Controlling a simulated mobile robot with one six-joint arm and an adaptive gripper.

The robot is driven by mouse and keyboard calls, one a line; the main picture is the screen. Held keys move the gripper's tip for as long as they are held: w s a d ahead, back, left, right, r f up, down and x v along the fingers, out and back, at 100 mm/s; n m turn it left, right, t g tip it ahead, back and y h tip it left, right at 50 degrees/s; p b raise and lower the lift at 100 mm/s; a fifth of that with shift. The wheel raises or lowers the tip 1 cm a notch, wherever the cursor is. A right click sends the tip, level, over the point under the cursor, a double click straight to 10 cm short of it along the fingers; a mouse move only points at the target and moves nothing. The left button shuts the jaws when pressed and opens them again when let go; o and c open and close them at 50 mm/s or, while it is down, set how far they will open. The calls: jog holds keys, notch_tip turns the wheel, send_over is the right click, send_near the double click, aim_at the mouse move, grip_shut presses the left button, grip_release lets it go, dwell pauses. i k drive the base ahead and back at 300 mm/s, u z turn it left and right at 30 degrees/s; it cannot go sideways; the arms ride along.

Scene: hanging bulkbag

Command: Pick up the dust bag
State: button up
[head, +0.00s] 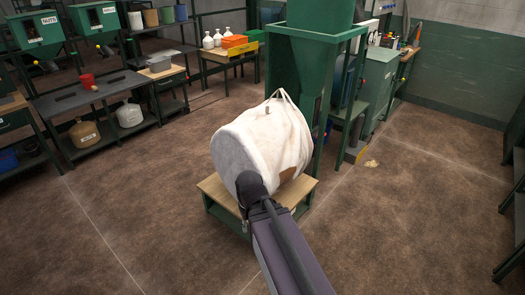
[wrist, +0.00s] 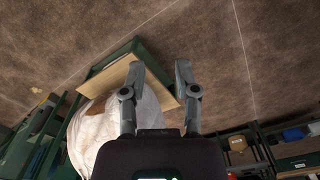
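The dust bag (head: 275,138) is a large off-white cloth bag with a brown patch and a loop at its top. It is tilted over the wooden-topped green stand (head: 213,188). In the wrist view the bag (wrist: 88,138) shows at the lower left, and part of it shows between the fingers. My gripper (wrist: 157,69) is open, its two grey fingers apart with nothing clearly held. The stand's wooden edge (wrist: 160,88) lies beyond the fingers. In the head view my dark arm end covers the bag's lower front and my fingers are hidden. I cannot tell whether they touch the bag.
A green hopper frame (head: 297,60) stands right behind the bag. Workbenches (head: 95,95) with bins and jugs line the left. A side table (head: 222,55) with white bottles and orange boxes stands at the back.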

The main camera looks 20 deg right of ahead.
aim_at(272, 139)
jog(key=u, duration=0.35)
jog(key=i, duration=1.5)
jog(key=z, duration=0.8)
jog(key=i, duration=0.7)
jog(key=z, duration=0.4)
